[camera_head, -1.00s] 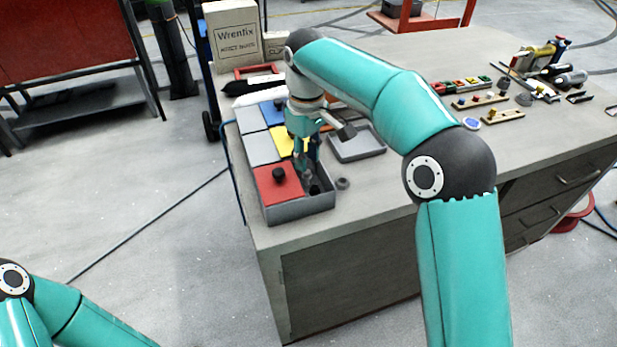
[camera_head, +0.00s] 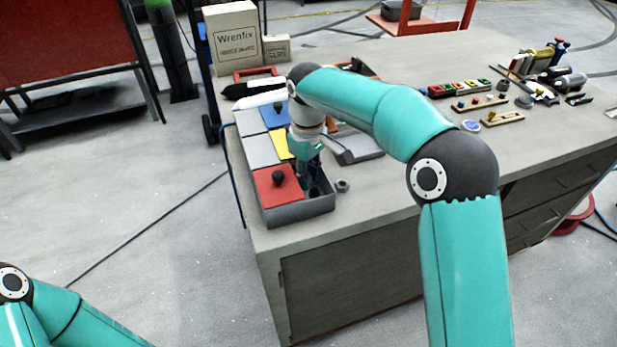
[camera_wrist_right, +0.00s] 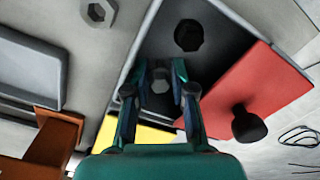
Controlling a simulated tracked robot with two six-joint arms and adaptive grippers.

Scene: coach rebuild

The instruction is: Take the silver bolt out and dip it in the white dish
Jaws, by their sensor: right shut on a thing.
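My right gripper (camera_head: 308,186) reaches down into the open front compartment of the grey divided box (camera_head: 300,214). In the right wrist view its fingers (camera_wrist_right: 160,82) are closed on the silver bolt (camera_wrist_right: 160,80), whose grey hexagonal head shows between the fingertips. The bolt is still inside the compartment; its lower part is hidden. A small round white-rimmed dish with a blue inside (camera_head: 471,125) stands far off on the right of the bench. My left gripper is out of the picture; only left arm links show.
A black round piece (camera_wrist_right: 190,35) lies in the same compartment. A red lid with a black knob (camera_head: 278,188) and a yellow lid (camera_head: 283,147) adjoin it. A grey nut (camera_head: 342,186) sits outside the box. A grey tray (camera_head: 362,153) lies behind; small racks (camera_head: 480,103) stand right.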

